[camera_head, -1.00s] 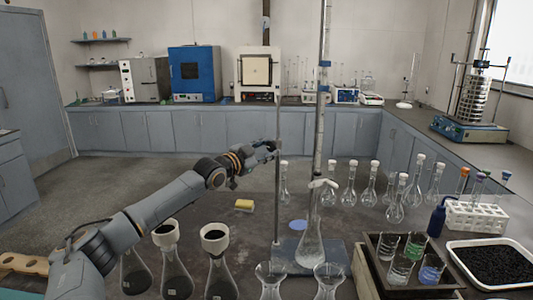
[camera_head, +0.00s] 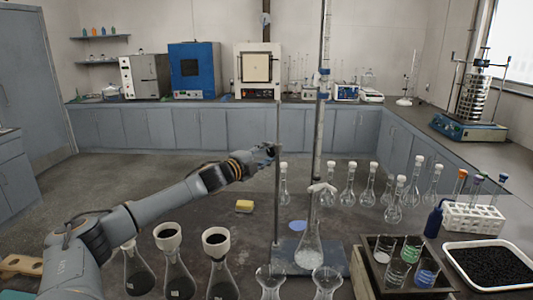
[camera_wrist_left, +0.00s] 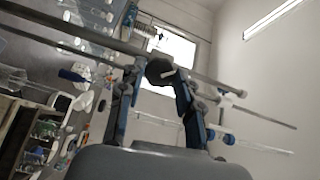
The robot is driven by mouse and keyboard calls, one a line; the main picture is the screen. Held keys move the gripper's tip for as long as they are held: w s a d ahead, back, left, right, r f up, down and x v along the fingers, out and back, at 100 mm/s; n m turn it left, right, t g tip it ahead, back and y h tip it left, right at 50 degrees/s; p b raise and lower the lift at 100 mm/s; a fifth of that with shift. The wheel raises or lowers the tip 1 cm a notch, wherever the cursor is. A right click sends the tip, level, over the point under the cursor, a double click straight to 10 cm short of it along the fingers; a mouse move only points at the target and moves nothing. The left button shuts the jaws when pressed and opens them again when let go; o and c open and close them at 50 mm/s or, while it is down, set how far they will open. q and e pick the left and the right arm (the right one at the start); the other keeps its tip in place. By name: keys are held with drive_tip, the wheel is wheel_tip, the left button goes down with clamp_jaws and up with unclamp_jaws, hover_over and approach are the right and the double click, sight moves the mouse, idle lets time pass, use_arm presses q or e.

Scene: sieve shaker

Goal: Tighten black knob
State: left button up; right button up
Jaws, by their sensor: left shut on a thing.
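The black knob (camera_wrist_left: 158,70) shows in the left wrist view as a dark rounded piece between the fingertips of my left gripper (camera_wrist_left: 157,76). The two blue and grey fingers are shut on it from both sides. A metal rod passes right beside the knob. In the head view my left gripper (camera_head: 267,151) is at the upright rod (camera_head: 278,190) of a stand, high above its base (camera_head: 340,263). The knob is too small and covered to make out there. My right gripper is out of view.
A tall burette (camera_head: 319,125) and a flask (camera_head: 310,247) stand just right of the rod. Several flasks with dark contents (camera_head: 176,275) stand below my left arm. A yellow sponge (camera_head: 244,206) lies on the bench. White-capped flasks (camera_head: 347,190) stand to the right.

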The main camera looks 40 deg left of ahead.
use_arm(q)
drive_tip(key=shift+f+m, duration=0.1)
drive_tip(key=shift+m, duration=0.6)
drive_tip(key=o, duration=1.1)
drive_tip(key=shift+o, duration=0.2)
drive_tip(key=shift+s, duration=0.15)
